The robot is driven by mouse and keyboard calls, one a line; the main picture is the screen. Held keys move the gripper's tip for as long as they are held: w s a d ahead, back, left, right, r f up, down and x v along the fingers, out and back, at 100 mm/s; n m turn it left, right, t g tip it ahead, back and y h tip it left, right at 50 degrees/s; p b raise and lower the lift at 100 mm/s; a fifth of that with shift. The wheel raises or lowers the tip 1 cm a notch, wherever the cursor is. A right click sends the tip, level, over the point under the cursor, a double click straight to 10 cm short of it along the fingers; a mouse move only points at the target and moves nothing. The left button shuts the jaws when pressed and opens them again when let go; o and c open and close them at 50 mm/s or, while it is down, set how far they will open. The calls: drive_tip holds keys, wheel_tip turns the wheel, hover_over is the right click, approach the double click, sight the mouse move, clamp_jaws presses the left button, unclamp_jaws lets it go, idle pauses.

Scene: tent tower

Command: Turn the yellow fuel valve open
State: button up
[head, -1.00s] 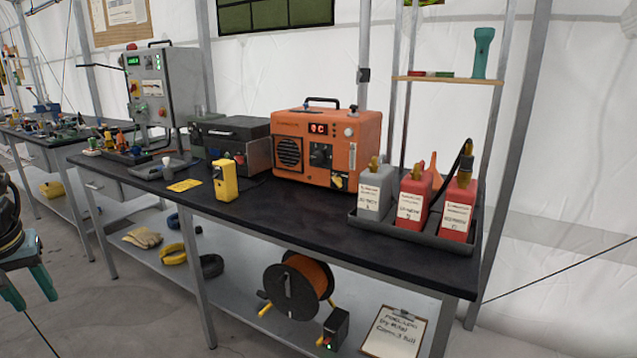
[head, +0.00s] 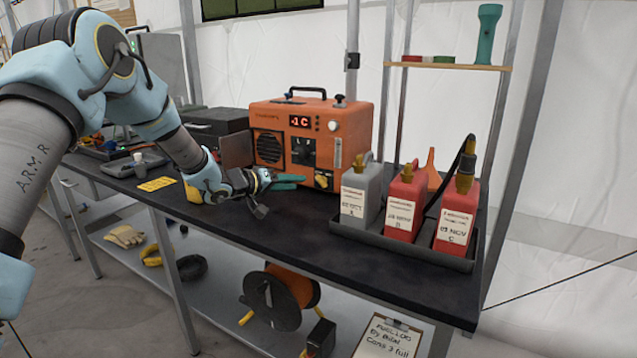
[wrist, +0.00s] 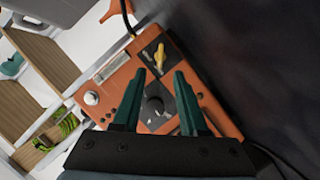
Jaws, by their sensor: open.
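The yellow fuel valve (head: 322,180) is at the lower right of the front of the orange heater (head: 355,128), on a small black plate. In the wrist view the valve (wrist: 159,56) stands just beyond the fingertips, roughly midway between them, and its handle looks in line with the plate's length. My gripper (head: 290,182) is low over the bench in front of the heater. Its two green fingers also show in the wrist view (wrist: 160,74), apart with nothing between them. A black knob (wrist: 154,106) shows between the fingers, further off. I see no contact with the valve.
A black tray (head: 345,228) with one grey and two red canisters stands right of the heater. A hose rises from the right red canister (head: 455,215). A dark case (head: 215,125) sits left of the heater. The bench top (head: 300,230) in front is clear.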

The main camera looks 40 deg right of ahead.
sight(319, 183)
drive_tip(key=p+x, duration=0.1)
drive_tip(key=x, duration=0.8)
drive_tip(key=shift+w+d+p, duration=0.1)
drive_tip(key=shift+d+p, duration=0.2)
drive_tip(key=shift+p, duration=0.05)
clamp_jaws()
